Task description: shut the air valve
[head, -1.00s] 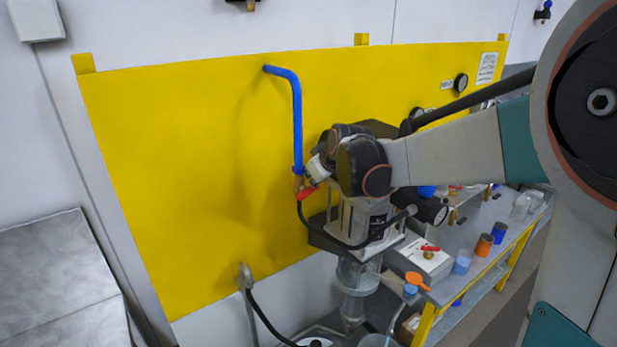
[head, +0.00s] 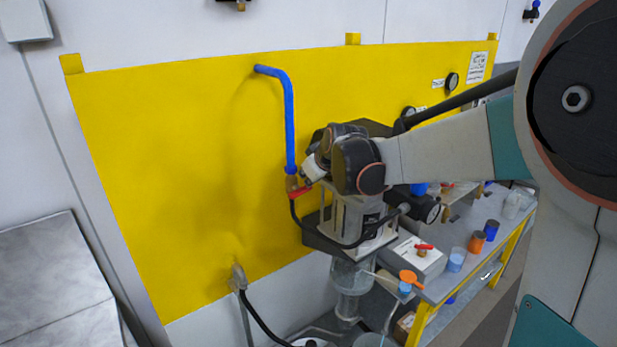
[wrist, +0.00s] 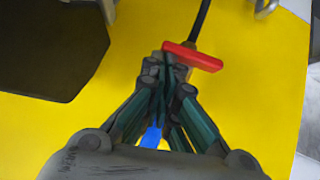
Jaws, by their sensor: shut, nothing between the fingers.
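The red valve lever (head: 300,191) sits on a brass fitting (head: 291,184) at the lower end of the blue pipe (head: 290,120) on the yellow panel. The lever lies across the line of the pipe and tilts slightly up to the right. In the wrist view the red lever (wrist: 193,56) lies just beyond the fingertips, crosswise to a dark hose (wrist: 203,20). My gripper (wrist: 172,66) is shut with nothing between the fingers. Its tips are at or very near the lever; I cannot tell whether they touch. The fingers hide most of the fitting.
A dark-plated agitator unit (head: 352,220) stands right of the lever, close to my wrist. A bench (head: 470,260) at the right holds jars and a white box (head: 418,259) with another red lever. A grey hose fitting (head: 238,278) is lower left. The panel's left is clear.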

